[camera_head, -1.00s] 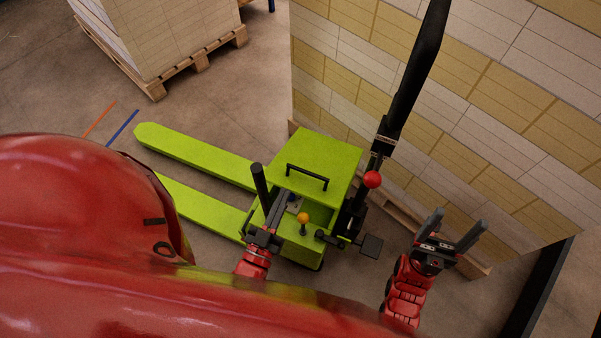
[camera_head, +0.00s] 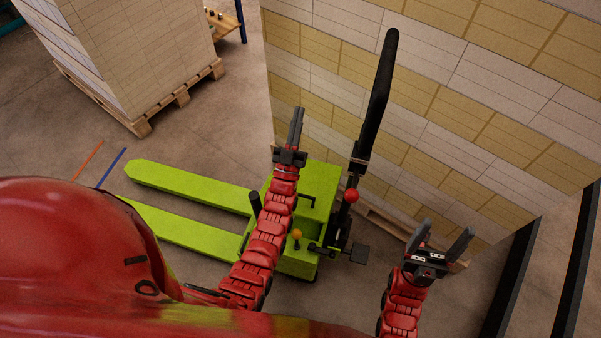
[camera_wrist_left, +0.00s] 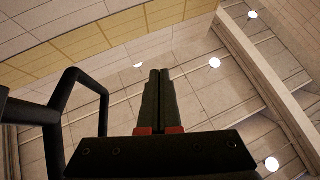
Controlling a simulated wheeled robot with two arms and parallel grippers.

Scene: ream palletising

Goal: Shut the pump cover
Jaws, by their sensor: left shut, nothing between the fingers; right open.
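The pump cover (camera_head: 322,182) is a lime-green panel on the pallet jack, raised above the open pump housing, as far as I can tell. Its black bar handle (camera_head: 307,199) is partly hidden by my left arm. My right gripper (camera_head: 446,242) is open and empty, right of the jack.
A yellow knob (camera_head: 297,234) and a red knob (camera_head: 352,195) are near the housing. The black tiller (camera_head: 377,90) rises beside the cover. A wall of stacked reams (camera_head: 450,110) stands close behind. Green forks (camera_head: 185,185) extend left toward open floor.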

